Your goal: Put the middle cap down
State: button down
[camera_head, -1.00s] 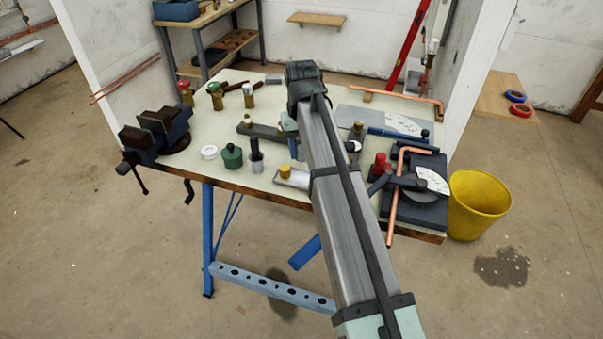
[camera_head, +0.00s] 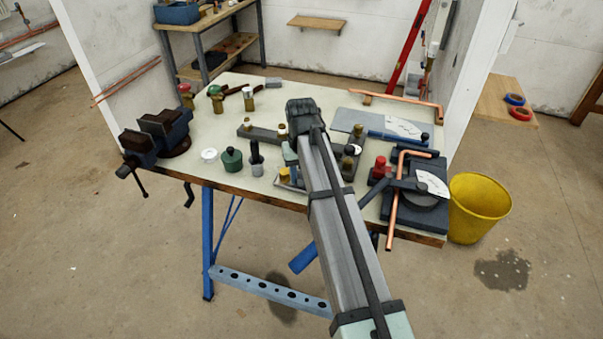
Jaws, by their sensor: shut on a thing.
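My gripper (camera_head: 291,171) points down over the front middle of the bench, with its jaws shut. The middle cap in it is hidden by the jaws and arm, so its colour and its gap above the surface cannot be told. A yellow, brass-looking piece (camera_head: 284,173) on a pale silver plate (camera_head: 283,183) shows just left of the jaws, partly covered. Whether the jaws touch it is unclear. Behind my gripper, a brass fitting with a pale top (camera_head: 282,131) stands on a dark grey bar (camera_head: 262,134).
A red-topped piece (camera_head: 379,169) and a pipe bender (camera_head: 415,200) are at right. A vise (camera_head: 160,135) is at the left end.

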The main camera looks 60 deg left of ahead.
jog(key=shift+f, duration=0.1)
jog(key=c, duration=1)
grip_release()
jog(key=shift+o, duration=0.2)
notch_tip(320, 180, up, 12)
